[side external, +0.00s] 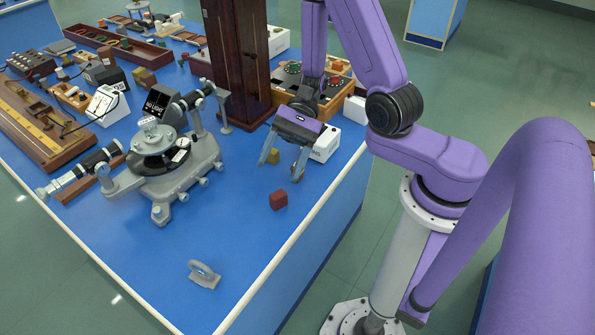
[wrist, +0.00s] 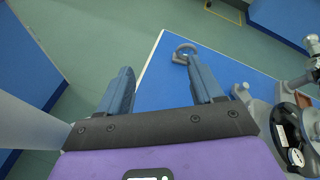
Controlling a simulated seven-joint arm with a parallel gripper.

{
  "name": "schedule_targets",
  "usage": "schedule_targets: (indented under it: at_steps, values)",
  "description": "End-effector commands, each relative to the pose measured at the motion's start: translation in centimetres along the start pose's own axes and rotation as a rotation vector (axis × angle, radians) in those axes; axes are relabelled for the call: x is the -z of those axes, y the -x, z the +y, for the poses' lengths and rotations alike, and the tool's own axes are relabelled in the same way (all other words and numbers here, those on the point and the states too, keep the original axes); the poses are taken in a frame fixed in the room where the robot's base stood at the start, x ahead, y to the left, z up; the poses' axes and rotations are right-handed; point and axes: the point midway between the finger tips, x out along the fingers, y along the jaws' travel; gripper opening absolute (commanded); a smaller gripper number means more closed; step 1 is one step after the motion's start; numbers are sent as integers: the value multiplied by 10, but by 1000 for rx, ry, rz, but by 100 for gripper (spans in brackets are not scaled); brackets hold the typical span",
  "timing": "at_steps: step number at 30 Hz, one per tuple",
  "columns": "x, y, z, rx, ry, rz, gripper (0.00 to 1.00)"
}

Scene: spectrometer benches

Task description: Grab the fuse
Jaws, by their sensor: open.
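I cannot make out which object is the fuse; nothing is plainly recognisable as one. My gripper (side external: 280,168) is open and empty above the right part of the blue bench, pointing down. Its two fingers also show in the wrist view (wrist: 160,68), spread apart with nothing between them. A red block (side external: 278,200) lies in front of the gripper. A yellowish block (side external: 273,156) shows beside the left finger. A grey ring-handled piece (side external: 204,274) lies near the front edge, and it shows in the wrist view (wrist: 184,53) close to the right fingertip.
A grey spectrometer (side external: 178,175) stands left of my gripper. A tall dark wooden column (side external: 238,55) rises behind it. A white box (side external: 327,145) and a wooden case (side external: 290,78) sit close behind. The bench front (side external: 240,240) is mostly clear.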

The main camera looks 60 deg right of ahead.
Motion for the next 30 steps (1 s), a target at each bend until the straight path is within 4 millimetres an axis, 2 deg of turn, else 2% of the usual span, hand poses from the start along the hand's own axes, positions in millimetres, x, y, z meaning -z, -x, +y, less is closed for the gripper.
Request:
schedule_targets:
  at_steps: [9, 16, 23, 30]
  values:
    - [34, 12, -19, 376, -231, 41, 66]
    - [61, 28, -20, 649, -387, 88, 66]
    - [88, 46, -8, 918, -541, 145, 66]
    - [111, 61, 19, 1190, -705, 211, 66]
